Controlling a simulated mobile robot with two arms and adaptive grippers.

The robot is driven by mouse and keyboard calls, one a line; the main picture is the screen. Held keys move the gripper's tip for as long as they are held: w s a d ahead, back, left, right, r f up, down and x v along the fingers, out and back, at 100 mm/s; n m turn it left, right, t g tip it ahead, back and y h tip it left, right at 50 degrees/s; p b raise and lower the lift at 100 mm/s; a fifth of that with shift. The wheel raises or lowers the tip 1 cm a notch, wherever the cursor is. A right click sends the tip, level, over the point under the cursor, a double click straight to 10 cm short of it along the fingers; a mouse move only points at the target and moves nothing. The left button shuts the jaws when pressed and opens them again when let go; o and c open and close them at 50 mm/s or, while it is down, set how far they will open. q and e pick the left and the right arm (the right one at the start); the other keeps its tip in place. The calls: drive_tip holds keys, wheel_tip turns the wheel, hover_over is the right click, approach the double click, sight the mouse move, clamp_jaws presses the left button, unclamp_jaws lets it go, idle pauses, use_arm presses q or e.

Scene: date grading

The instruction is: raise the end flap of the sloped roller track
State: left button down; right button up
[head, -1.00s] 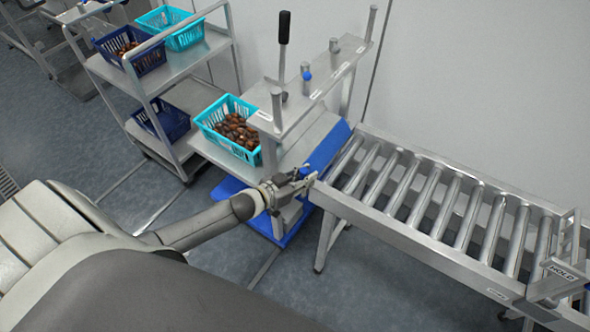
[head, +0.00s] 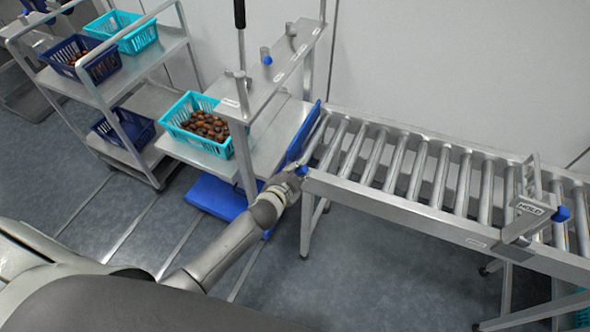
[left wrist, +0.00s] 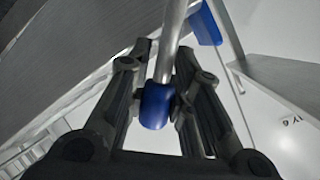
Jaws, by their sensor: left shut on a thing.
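The sloped roller track (head: 400,200) runs from the middle to the right of the head view. Its blue end flap (head: 303,137) stands steeply at the track's left end, seen nearly edge-on. My left gripper (head: 296,174) is at the near corner of that end. In the left wrist view, my left gripper (left wrist: 158,100) is shut on a blue knob (left wrist: 157,108) at the tip of a metal rod (left wrist: 171,55). My fingers hide part of how the rod joins the flap. My right gripper is not in view.
A bench with a raised label shelf (head: 262,85) adjoins the flap and carries a turquoise crate (head: 185,142) of dates. A cart (head: 150,60) with more crates stands at left. A frame marked HOLD (head: 530,207) stands across the track. A wall is behind.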

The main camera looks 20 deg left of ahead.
use_arm(q)
drive_tip(key=shift+f, duration=0.15)
idle(0.3)
drive_tip(key=c, duration=1.5)
unclamp_jaws()
drive_tip(key=shift+d, duration=0.1)
drive_tip(key=shift+c, duration=0.2)
drive_tip(key=shift+s, duration=0.1)
drive_tip(key=d+v, duration=0.1)
drive_tip(key=v, duration=1)
drive_tip(key=shift+s+a+r, duration=0.2)
drive_tip(key=shift+s+a, duration=0.2)
drive_tip(key=shift+a, duration=0.05)
